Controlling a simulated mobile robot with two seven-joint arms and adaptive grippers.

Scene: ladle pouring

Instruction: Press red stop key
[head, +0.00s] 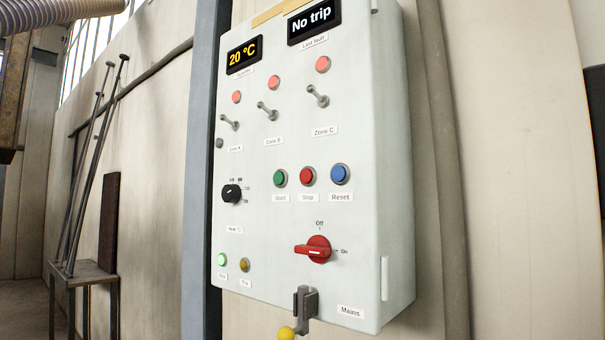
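The red stop key (307,176) is a round red push button in a light bezel, with a "Stop" label under it. It sits between the green start key (280,178) and the blue reset key (340,174). All three are on the front of a pale control cabinet (372,130) mounted against a wall. Nothing covers the red key. Neither of my grippers shows in the head view.
Below the keys are a red mains switch (317,250) and a yellow-knobbed lever (287,332). A black dial (231,193) is at left; toggle switches and red lamps are above. A metal stand (82,272) with rods stands far left. Space before the cabinet looks clear.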

